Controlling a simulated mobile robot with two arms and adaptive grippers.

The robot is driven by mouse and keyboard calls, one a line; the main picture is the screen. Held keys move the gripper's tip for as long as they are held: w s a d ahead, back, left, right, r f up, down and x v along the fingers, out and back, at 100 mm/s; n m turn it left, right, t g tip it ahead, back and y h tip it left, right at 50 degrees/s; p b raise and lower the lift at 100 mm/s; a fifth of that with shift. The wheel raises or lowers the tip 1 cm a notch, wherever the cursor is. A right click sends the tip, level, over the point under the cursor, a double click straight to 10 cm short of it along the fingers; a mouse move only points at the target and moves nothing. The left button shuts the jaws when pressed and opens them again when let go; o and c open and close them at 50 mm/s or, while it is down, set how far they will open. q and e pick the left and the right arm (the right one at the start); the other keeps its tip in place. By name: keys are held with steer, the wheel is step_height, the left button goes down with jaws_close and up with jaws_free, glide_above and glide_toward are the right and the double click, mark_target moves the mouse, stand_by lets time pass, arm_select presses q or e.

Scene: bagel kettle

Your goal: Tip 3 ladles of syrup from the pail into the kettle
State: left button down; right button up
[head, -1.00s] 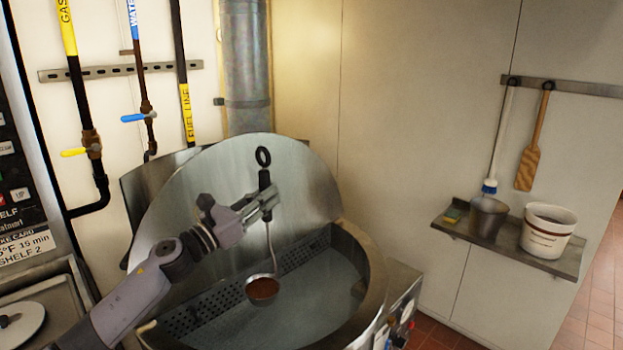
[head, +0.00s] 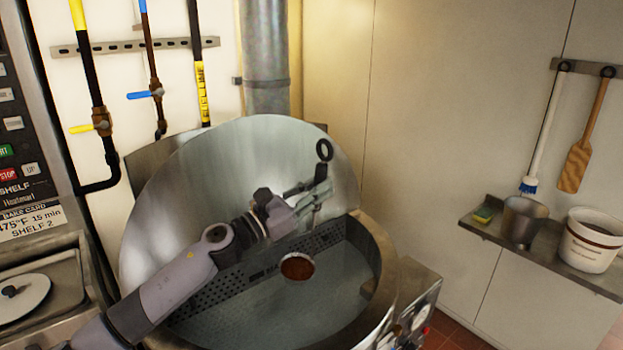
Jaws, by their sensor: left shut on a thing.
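My left gripper (head: 312,195) is shut on the black handle of the ladle (head: 324,150), whose ring end points up. The ladle's bowl (head: 297,267) hangs over the open kettle (head: 385,290) and shows brown syrup in it. The bowl looks tilted toward me. The kettle holds cloudy greenish liquid, with a perforated strip along its back and a round lid raised behind it. The white pail (head: 592,245) with a dark band stands on the wall shelf at the right; its inside looks dark. My right gripper is not in view.
A metal cup (head: 523,222) and a sponge (head: 486,214) sit on the shelf (head: 535,262) beside the pail. A brush (head: 540,140) and a wooden paddle (head: 582,150) hang above. Gas and water pipes run down the left wall.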

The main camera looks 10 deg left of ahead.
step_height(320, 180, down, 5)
steer(key=b, duration=0.4)
arm_select(q)
steer(key=s+d+f+m+g+h, duration=0.1)
steer(key=s+d+f+m+g, duration=0.1)
steer(key=s+d+f+m, duration=0.55)
steer(key=s+d+f+m+g, duration=0.2)
steer(key=s+d+f+m, duration=0.2)
steer(key=d+f+m, duration=0.6)
steer(key=w+a+r+n+t+p, duration=0.1)
steer(key=w+a+r+n+p, duration=0.3)
steer(key=a+r+n, duration=0.3)
steer(key=w+a+r+n+t+p, duration=0.2)
steer(key=w+a+r+n+p, duration=0.2)
steer(key=r+n, duration=0.5)
steer(key=w+a+r, duration=0.2)
steer(key=a+r, duration=0.1)
steer(key=r, duration=0.2)
steer(key=shift+a+t+p, duration=0.3)
steer(key=shift+a, duration=0.1)
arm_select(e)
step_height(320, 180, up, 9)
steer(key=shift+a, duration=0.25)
arm_select(q)
steer(key=shift+w, duration=0.1)
